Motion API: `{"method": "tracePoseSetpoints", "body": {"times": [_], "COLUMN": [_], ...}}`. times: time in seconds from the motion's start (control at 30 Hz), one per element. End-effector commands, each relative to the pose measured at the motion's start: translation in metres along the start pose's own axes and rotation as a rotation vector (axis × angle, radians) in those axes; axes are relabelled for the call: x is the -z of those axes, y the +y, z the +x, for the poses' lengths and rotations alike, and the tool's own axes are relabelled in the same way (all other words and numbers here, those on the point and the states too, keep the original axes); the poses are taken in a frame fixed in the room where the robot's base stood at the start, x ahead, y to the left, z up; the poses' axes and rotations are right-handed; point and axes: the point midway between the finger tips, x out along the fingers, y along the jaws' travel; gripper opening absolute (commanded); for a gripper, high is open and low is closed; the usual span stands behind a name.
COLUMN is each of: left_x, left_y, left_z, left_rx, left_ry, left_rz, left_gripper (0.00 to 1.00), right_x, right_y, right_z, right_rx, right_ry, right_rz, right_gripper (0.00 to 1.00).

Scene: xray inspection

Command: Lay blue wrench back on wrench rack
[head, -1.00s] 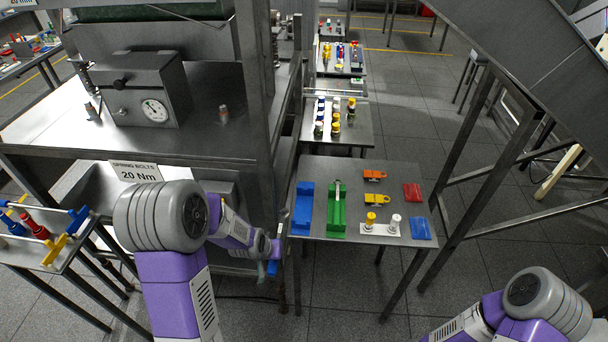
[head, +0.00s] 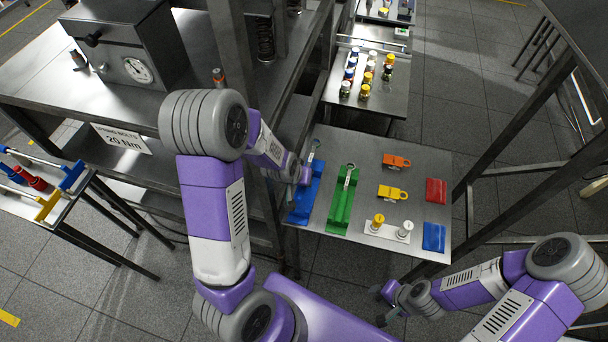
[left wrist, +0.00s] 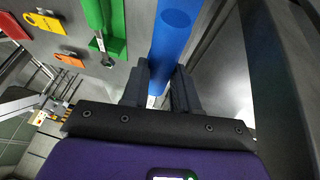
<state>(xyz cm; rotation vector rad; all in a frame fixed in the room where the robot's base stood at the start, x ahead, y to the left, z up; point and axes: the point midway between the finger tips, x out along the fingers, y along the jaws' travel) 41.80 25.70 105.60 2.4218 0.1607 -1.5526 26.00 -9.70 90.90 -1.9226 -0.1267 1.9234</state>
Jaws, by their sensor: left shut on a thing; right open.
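The blue wrench (head: 316,146) shows its grey ring end just beyond my left gripper (head: 303,177) in the head view; its handle is mostly hidden by the gripper. The left gripper is shut on it, over the blue rack (head: 298,212) on the steel table. In the left wrist view the fingers (left wrist: 160,92) reach over the blue rack (left wrist: 172,50). I cannot tell whether the wrench touches the rack. My right gripper (head: 384,303) is open and empty, in front of the table.
A green rack (head: 340,215) with a green wrench (head: 350,178) lies right of the blue rack. Orange (head: 397,161) and yellow (head: 392,193) tags, red (head: 436,191) and blue (head: 433,237) packets and a white bolt holder (head: 386,233) share the table. A steel frame post stands close left.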

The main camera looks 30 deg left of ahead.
Motion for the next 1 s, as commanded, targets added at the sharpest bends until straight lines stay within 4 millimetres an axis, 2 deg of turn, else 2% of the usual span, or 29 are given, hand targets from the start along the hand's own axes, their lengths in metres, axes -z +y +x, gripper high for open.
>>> {"method": "tracePoseSetpoints", "body": {"times": [0.23, 0.37, 1.0], "left_x": [-0.001, -0.004, -0.032], "left_y": [0.0, -0.001, -0.012], "left_z": [0.001, 0.008, 0.071], "left_rx": [-0.001, -0.001, -0.001], "left_ry": [0.004, 0.003, 0.004], "left_rz": [0.0, 0.0, 0.0], "left_gripper": [0.0, 0.0, 0.0], "right_x": [0.0, 0.001, 0.004], "right_y": [0.001, 0.004, 0.027], "right_z": [0.003, 0.01, 0.072], "right_rx": [0.0, 0.0, 0.0], "right_ry": [0.001, 0.001, 0.001], "right_rz": [0.0, 0.0, 0.0], "right_gripper": [0.43, 0.43, 0.43]}}
